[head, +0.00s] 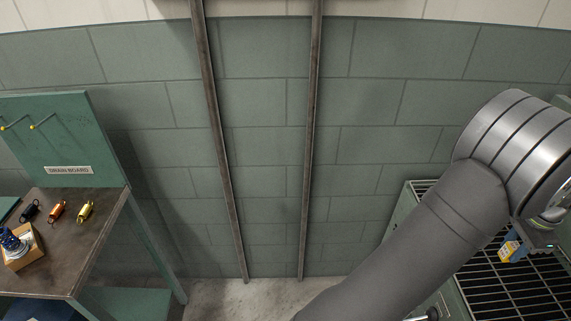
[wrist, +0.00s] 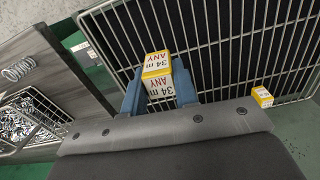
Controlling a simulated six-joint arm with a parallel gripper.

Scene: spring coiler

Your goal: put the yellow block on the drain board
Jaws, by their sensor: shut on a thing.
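My gripper (wrist: 159,86) has its two blue fingers shut on a yellow block with a white label (wrist: 157,64) reading "34 m" and "ANY". It holds the block over a dark barred rack (wrist: 225,40); the gap beneath cannot be told. In the head view, the yellow block (head: 507,251) shows below my wrist at the right, above the rack (head: 500,290). A second, smaller-looking yellow-and-white block (wrist: 262,96) is at the rack's near right edge in the wrist view. A "DRAIN BOARD" sign (head: 68,170) is on a green panel (head: 62,130) with hooks at far left.
Below the sign, a brown bench (head: 95,245) holds a black spring (head: 30,211), an orange spring (head: 57,211), a yellow spring (head: 86,211) and a wooden block with a blue coil (head: 15,243). In the wrist view, a wire basket of small metal parts (wrist: 25,120) stands left.

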